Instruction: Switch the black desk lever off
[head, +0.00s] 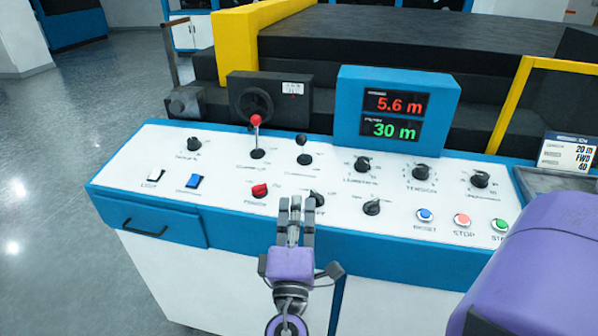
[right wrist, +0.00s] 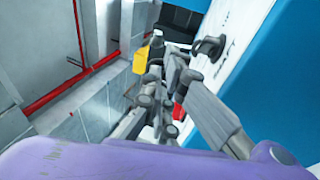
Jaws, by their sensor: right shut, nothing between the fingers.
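The black desk lever (head: 303,149) stands on the white control panel (head: 335,185). It has a black knob on a short stem above a dark round base. To its left is a similar lever with a red ball (head: 256,120). My right gripper (head: 295,203) is shut and empty over the front part of the panel, nearer to me than the black lever and apart from it in the picture. It partly covers a black knob (head: 317,199) beside it. In the right wrist view my fingers show, but I cannot pick out the black lever for certain. My left gripper is not in view.
A red knob (head: 259,191) lies just left of my right gripper, and another black knob (head: 372,207) to its right. A blue display box (head: 397,110) stands at the panel's back. Stop (head: 462,220) and reset (head: 426,215) buttons sit at the right. Yellow guards (head: 236,47) rise behind.

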